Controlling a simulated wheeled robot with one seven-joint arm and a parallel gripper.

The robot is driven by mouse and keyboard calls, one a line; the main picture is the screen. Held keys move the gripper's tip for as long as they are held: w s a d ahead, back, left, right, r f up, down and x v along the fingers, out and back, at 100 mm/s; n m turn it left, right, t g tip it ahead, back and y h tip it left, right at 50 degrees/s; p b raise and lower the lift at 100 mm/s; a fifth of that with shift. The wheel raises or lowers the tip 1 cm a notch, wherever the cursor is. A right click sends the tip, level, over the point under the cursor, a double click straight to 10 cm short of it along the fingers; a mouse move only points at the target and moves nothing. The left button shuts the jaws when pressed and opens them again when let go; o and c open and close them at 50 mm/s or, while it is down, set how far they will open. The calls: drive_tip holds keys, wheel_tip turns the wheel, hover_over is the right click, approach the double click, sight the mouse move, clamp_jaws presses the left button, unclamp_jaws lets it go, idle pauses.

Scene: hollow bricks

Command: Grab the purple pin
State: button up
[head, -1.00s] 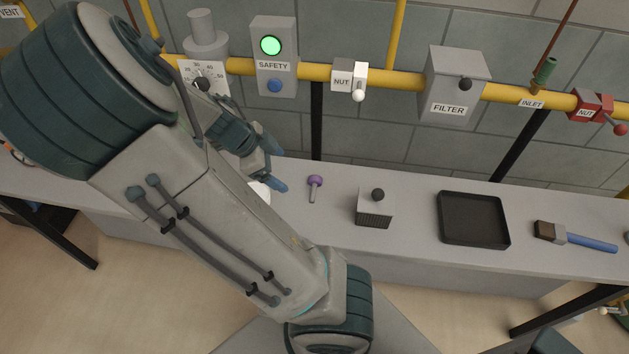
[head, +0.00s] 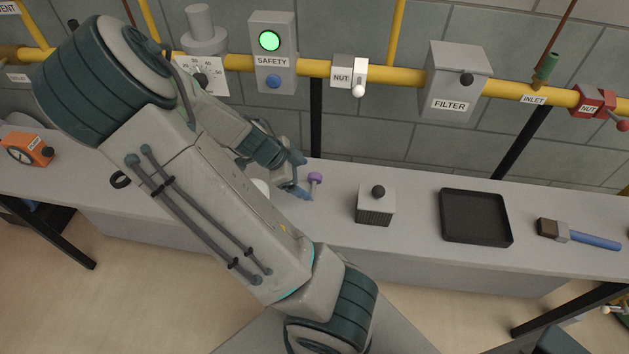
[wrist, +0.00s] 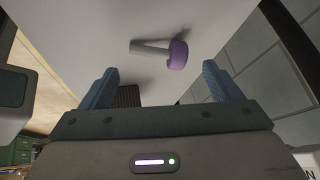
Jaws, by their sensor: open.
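The purple pin (head: 315,180) has a purple knob head and a short grey shaft. It is on the grey workbench (head: 420,225), left of the grey block with a black knob. The wrist view shows the whole pin (wrist: 172,52), ahead of the gap between the blue fingertips. My gripper (head: 304,180) is open and empty.
The grey block (head: 375,205) with a black knob stands right of the pin. Further right are a black tray (head: 475,217) and a blue-handled brush (head: 580,234). A yellow pipe (head: 400,77) with fittings runs along the wall behind. An orange gauge (head: 30,150) is at far left.

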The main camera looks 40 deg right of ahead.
sight(315, 183)
drive_tip(key=shift+d+x, duration=0.15)
drive_tip(key=shift+x, duration=0.85)
drive_tip(key=shift+d+x, duration=0.15)
drive_tip(key=shift+x, duration=0.85)
drive_tip(key=shift+r, duration=0.15)
drive_tip(key=c, duration=1.7)
